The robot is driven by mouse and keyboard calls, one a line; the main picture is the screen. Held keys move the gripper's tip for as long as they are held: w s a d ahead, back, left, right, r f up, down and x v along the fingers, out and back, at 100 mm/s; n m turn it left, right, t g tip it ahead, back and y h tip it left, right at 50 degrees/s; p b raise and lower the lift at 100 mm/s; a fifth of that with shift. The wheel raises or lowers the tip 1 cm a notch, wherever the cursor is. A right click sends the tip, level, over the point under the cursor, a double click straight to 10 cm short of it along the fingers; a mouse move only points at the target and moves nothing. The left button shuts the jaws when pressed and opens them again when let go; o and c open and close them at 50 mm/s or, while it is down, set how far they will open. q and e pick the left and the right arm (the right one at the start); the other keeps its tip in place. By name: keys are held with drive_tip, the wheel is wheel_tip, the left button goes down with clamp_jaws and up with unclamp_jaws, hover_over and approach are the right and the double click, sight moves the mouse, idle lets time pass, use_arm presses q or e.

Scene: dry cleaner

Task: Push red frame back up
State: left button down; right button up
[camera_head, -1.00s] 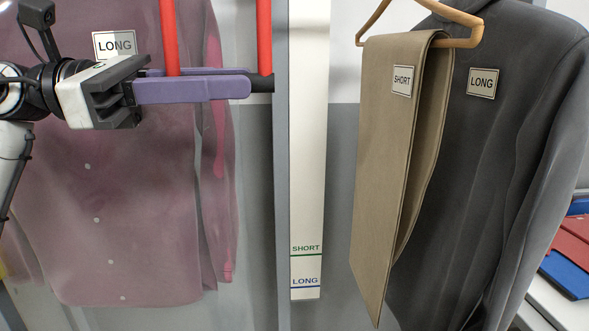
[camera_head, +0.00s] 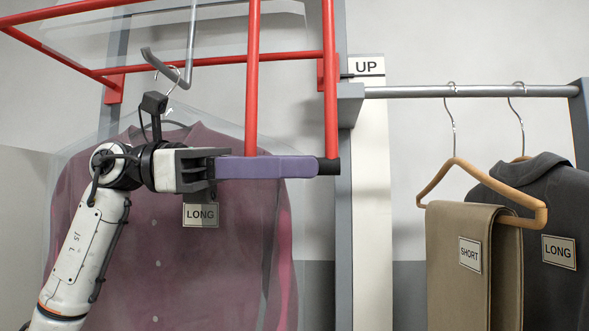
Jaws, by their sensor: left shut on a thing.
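The red frame (camera_head: 252,95) is made of red tubes. It spans the upper left, with a long crossbar and two uprights running down to a low bar with a black end (camera_head: 328,166). My left gripper (camera_head: 266,168) has long purple fingers shut around this low bar, which they mostly hide. A red bracket of the frame (camera_head: 321,73) sits beside a pale strip, close to its UP label (camera_head: 369,67). My right gripper is not in view.
A maroon shirt (camera_head: 140,240) tagged LONG hangs in a clear cover behind my left arm. A grey post (camera_head: 344,200) stands right of the frame. Tan trousers (camera_head: 455,270) tagged SHORT and a dark jacket (camera_head: 545,205) tagged LONG hang from a rail (camera_head: 470,91) at right.

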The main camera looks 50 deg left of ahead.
use_arm(q)
drive_tip(key=c, duration=1.6)
unclamp_jaws()
drive_tip(key=shift+s+r, duration=0.1)
drive_tip(key=shift+r, duration=0.2)
drive_tip(key=shift+c, duration=0.2)
drive_tip(key=shift+f, duration=0.1)
drive_tip(key=b+v, duration=0.2)
drive_tip(key=v, duration=0.8)
drive_tip(key=shift+a+b, duration=0.15)
drive_tip(key=shift+b, duration=0.25)
drive_tip(key=shift+f, duration=0.1)
